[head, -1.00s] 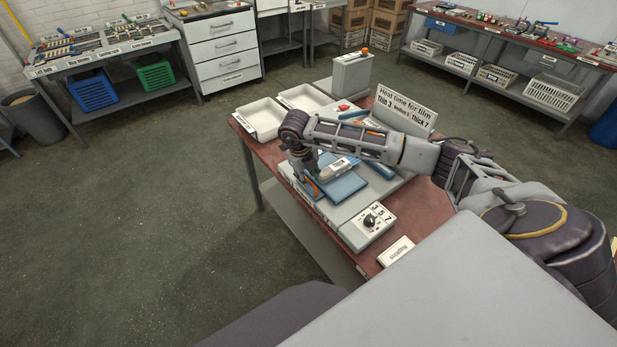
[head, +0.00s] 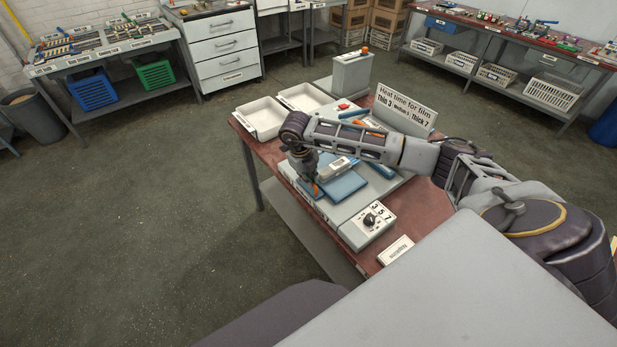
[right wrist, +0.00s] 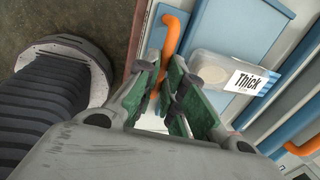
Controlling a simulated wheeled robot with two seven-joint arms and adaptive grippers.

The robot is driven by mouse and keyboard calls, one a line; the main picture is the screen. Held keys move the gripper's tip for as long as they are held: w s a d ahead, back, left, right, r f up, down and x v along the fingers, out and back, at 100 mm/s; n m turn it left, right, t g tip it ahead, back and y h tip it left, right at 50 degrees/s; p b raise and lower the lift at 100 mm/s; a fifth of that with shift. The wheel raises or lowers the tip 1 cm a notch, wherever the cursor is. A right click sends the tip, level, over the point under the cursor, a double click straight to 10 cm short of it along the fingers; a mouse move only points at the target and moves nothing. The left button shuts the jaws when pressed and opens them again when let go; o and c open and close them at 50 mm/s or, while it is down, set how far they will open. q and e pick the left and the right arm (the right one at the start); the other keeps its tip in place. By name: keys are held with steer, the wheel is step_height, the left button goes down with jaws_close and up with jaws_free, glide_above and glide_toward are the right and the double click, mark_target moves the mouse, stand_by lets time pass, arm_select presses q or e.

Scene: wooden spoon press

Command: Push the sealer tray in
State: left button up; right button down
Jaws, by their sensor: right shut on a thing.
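The heat sealer (head: 340,214) is a pale grey machine on the red-topped bench. Its blue sealer tray (head: 346,185) lies on top, with a clear packet (head: 337,168) on it. In the right wrist view the packet (right wrist: 210,72) shows a "Thick" label and the blue tray (right wrist: 232,25) lies under it. My right gripper (head: 314,188) is low over the tray's near left edge. Its green-padded fingers (right wrist: 162,95) are shut on the upright orange handle (right wrist: 170,45), and they hide its lower end. My left gripper is not in view.
Two white bins (head: 262,118) stand at the bench's far left. A sign on heat times (head: 404,106) stands behind the sealer. A dial box (head: 368,224) is at its near right. A grey box (head: 352,72) stands on the far edge. The floor left of the bench is clear.

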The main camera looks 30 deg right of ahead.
mark_target(324, 174)
steer(key=d, duration=0.2)
steer(key=d+b, duration=0.1)
steer(key=d, duration=0.1)
steer(key=d+b, duration=0.1)
steer(key=d, duration=0.1)
steer(key=shift+w+d, duration=0.15)
steer(key=shift+w, duration=0.15)
steer(key=shift+d, duration=0.5)
steer(key=shift+r, duration=0.1)
steer(key=c, duration=1.5)
jaws_free()
steer(key=shift+d, duration=0.15)
steer(key=shift+a+r, duration=0.4)
steer(key=shift+r, duration=1.55)
steer(key=shift+a+r, duration=0.4)
steer(key=shift+r, duration=1.5)
steer(key=shift+a+r, duration=0.4)
steer(key=shift+r, duration=1.55)
